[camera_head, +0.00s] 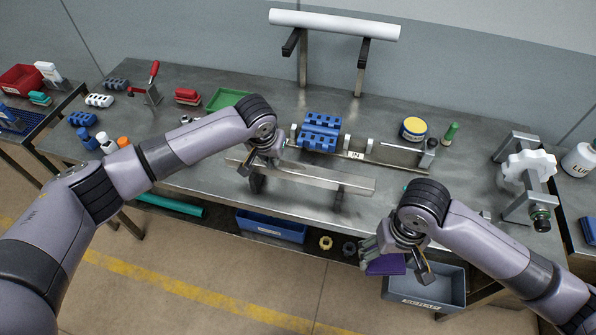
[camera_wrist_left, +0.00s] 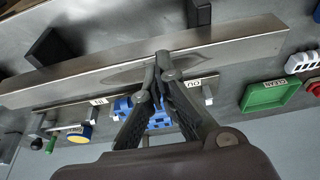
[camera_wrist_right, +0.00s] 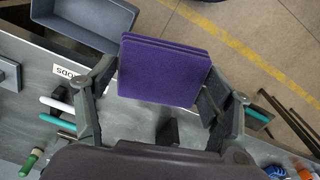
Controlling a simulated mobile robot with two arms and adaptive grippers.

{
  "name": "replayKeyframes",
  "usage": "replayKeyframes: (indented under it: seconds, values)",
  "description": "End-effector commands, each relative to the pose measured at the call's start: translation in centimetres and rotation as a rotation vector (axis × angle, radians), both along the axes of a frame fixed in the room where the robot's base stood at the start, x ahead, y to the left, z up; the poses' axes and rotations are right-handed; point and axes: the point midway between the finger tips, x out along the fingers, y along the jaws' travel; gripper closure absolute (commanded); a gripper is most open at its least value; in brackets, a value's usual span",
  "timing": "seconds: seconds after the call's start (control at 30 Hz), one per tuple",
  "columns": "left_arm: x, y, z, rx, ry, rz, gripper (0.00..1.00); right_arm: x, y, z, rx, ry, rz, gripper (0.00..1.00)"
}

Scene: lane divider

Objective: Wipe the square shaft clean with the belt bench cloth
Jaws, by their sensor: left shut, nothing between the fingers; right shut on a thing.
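The square shaft (camera_head: 330,179) is a long bare metal bar lying raised on dark supports along the bench front; it also crosses the left wrist view (camera_wrist_left: 235,42). A darker, curved patch shows on its face by my left fingertips; I cannot tell stain from reflection. My left gripper (camera_head: 251,163) is shut and empty at the shaft's left part, its tips (camera_wrist_left: 163,62) overlapping the shaft in the left wrist view; contact is unclear. My right gripper (camera_head: 398,262) is shut on the folded purple cloth (camera_wrist_right: 163,72), held in front of the bench, right of and apart from the shaft.
A grey bin (camera_head: 440,287) is below the right gripper and a blue bin (camera_head: 270,227) below the shaft. Behind the shaft are a blue block (camera_head: 320,132) and a yellow-blue tin (camera_head: 413,129). A clamp-like fixture with a white handwheel (camera_head: 528,166) stands at right.

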Motion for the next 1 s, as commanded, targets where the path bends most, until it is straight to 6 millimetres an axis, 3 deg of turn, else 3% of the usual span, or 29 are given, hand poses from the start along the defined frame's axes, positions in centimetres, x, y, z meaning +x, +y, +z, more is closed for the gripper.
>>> replayKeyframes:
  seconds: [1.0]
  values:
    - [0.0,0.0,-1.4,0.000,0.001,0.000,1.00,0.0,0.0,-0.5,0.000,0.000,0.000,0.48]
